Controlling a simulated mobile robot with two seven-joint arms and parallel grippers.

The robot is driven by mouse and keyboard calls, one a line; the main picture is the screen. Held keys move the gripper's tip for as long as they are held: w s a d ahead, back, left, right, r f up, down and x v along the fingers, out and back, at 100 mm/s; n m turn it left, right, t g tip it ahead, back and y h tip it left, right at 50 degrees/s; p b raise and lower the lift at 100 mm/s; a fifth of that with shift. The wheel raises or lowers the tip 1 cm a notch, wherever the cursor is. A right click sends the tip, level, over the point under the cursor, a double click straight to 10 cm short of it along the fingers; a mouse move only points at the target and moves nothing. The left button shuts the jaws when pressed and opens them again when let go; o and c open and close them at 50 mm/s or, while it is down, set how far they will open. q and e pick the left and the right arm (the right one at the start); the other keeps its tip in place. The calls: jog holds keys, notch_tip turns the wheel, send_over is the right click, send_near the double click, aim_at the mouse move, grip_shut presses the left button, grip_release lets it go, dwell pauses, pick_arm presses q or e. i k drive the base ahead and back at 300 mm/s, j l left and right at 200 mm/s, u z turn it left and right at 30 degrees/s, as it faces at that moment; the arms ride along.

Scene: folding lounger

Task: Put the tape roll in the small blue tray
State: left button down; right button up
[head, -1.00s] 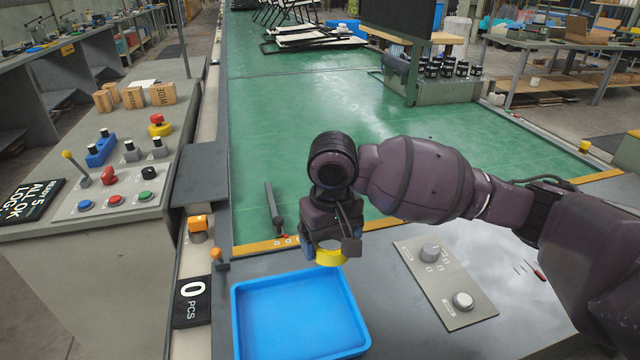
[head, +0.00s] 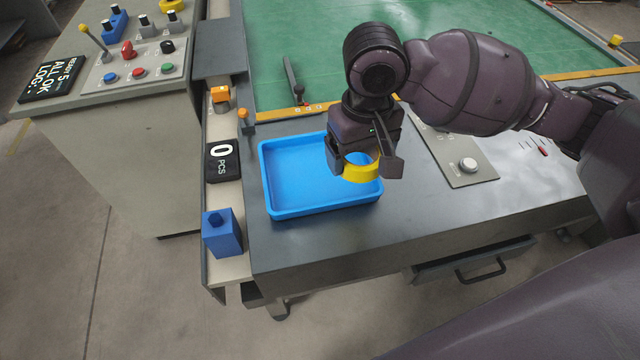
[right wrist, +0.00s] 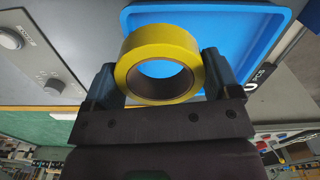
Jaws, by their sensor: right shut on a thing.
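The yellow tape roll (head: 361,172) is between the fingers of my right gripper (head: 364,168), which is shut on it. In the head view it shows over the right part of the small blue tray (head: 320,206). In the right wrist view the roll (right wrist: 128,73) is gripped across its outside, with the blue tray (right wrist: 262,50) behind it. The tray looks empty where I can see it; my gripper hides its right back part. The roll appears held above the tray. My left gripper is not in view.
A grey panel with knobs (head: 455,160) lies right of the tray. A black sign reading 0 PCS (head: 222,161) and a blue block (head: 221,233) are to the left. A dark stick-like handle (head: 292,80) stands behind. The grey tabletop (head: 440,215) in front is clear.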

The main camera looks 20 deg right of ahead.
aim_at(292, 179)
jog(key=k+j+z, duration=0.15)
jog(key=j, duration=0.2)
jog(key=j+z, duration=0.15)
jog(key=j, duration=0.2)
jog(key=j+z, duration=0.15)
jog(key=j, duration=0.2)
jog(key=i+j+z, duration=0.1)
jog(key=j, duration=0.25)
jog(key=i+j+z, duration=0.4)
jog(key=i+j, duration=0.15)
jog(key=j, duration=0.2)
